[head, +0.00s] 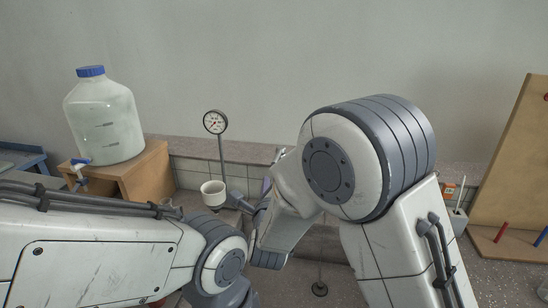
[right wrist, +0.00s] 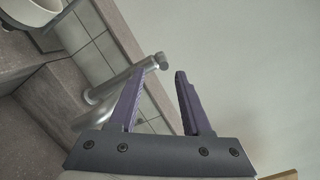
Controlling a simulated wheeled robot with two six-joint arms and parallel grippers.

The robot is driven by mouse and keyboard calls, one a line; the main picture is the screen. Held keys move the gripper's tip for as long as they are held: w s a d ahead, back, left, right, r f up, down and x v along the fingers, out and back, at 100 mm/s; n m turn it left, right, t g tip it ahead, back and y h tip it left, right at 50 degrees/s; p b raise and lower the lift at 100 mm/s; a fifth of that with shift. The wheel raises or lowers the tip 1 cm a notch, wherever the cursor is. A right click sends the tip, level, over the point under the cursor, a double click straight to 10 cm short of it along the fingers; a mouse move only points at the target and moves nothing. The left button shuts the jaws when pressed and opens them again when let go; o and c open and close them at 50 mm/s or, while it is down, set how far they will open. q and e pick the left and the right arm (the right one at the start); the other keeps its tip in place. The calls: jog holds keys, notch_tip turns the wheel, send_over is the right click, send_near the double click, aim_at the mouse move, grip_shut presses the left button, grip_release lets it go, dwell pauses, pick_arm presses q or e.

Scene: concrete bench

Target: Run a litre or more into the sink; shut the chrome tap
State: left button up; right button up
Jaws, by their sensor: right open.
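The chrome tap (right wrist: 130,80) shows in the right wrist view, a slanting metal tube with a rounded end at the backsplash. My right gripper (right wrist: 163,75) is open, its purple fingers on either side of the tube's end. Whether they touch it cannot be told. In the head view its purple fingertips (head: 266,186) show small, and my right arm hides most of the tap. The grey sink (head: 335,272) lies below, largely hidden by my arms. A white cup (head: 213,196) is held up behind my left arm; a grey part, seemingly my left gripper (head: 232,196), meets its right side, jaws unclear.
A large bottle (head: 104,125) with a blue cap and small spigot (head: 80,162) stands on a wooden stand (head: 150,172) at left. A dial gauge (head: 215,122) rises on a post from the back ledge. A wooden board with pegs (head: 515,175) stands at right.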

aim_at(275, 158)
jog(key=w, duration=0.2)
jog(key=w+p, duration=0.1)
jog(key=w, duration=0.2)
jog(key=w+d+p, duration=0.1)
jog(key=w, duration=0.1)
jog(key=shift+w+d+r, duration=0.1)
jog(key=shift+w, duration=0.75)
grip_shut()
dwell(0.6)
